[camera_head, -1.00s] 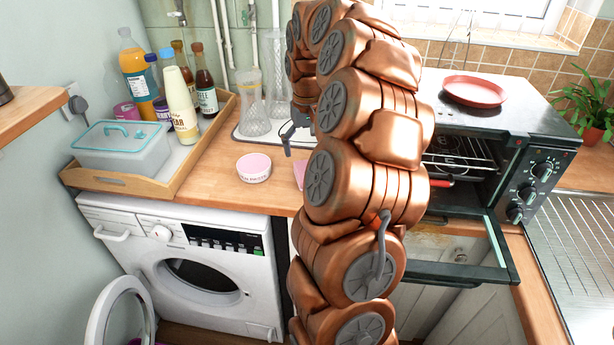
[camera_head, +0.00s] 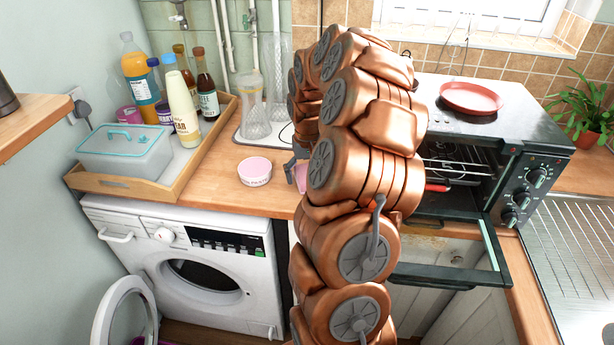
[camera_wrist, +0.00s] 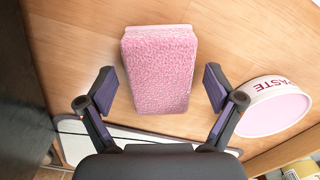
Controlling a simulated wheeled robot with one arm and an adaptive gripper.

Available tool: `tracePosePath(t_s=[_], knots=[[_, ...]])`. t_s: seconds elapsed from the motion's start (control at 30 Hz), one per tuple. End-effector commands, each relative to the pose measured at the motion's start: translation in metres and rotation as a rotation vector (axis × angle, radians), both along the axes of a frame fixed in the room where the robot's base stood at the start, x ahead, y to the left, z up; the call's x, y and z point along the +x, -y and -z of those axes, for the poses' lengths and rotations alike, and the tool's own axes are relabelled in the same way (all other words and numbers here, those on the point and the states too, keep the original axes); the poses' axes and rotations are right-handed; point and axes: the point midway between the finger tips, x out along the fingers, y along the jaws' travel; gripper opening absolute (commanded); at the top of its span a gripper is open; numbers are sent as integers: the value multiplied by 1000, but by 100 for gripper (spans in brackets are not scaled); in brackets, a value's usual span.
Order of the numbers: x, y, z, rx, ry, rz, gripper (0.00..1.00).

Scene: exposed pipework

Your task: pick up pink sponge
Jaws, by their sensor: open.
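The pink sponge (camera_wrist: 159,68) lies on the wooden worktop, upright in the wrist view between and beyond my open fingers. In the head view only a small pink part of the sponge (camera_head: 300,176) shows beside my arm, which hides the rest. My gripper (camera_wrist: 160,90) is open and empty, with one finger on each side of the sponge's near end. Neither finger appears to touch it. In the head view one grey finger of my gripper (camera_head: 290,171) shows just left of the sponge.
A round pink-and-white paste tub (camera_head: 254,171) stands close beside the sponge. A wooden tray (camera_head: 160,191) with bottles and a lidded box is at the left. An oven (camera_head: 500,130) with its door open is at the right. Glass vases (camera_head: 254,110) stand behind.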

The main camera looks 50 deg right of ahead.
Motion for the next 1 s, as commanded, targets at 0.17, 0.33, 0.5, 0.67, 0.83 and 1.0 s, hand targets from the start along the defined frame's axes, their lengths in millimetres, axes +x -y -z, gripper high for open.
tracePosePath(t_s=[0.17,0.33,0.5,0.67,0.83,1.0], knots=[[0,0,0,-1,1,1,89],[0,0,0,-1,1,1,71],[0,0,0,0,0,1,53],[0,0,0,0,0,1,38],[0,0,0,0,0,1,33],[0,1,-6,-2,1,2,33]])
